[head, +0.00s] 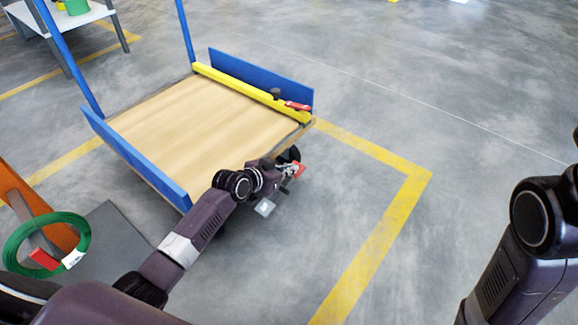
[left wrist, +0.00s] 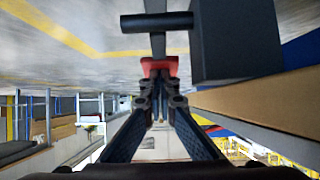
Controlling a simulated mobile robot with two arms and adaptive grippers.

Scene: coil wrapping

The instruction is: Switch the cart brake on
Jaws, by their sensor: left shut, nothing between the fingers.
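The cart has a wooden deck (head: 200,125), blue side boards and blue upright posts. A small red brake pedal (head: 299,169) shows low at the cart's near right corner, beside a dark wheel (head: 289,155). My left gripper (head: 290,172) is at this pedal, shut and empty. In the left wrist view the red pedal (left wrist: 160,66) sits just beyond the fingertips (left wrist: 159,88). I cannot tell whether they touch it. A dark bar (left wrist: 157,21) and dark block (left wrist: 235,40) are beyond. My right gripper is out of view.
A yellow bar (head: 245,90) with a red-handled part (head: 298,106) lies along the deck's far edge. A white table (head: 75,18) stands far left. The floor right of the cart is clear.

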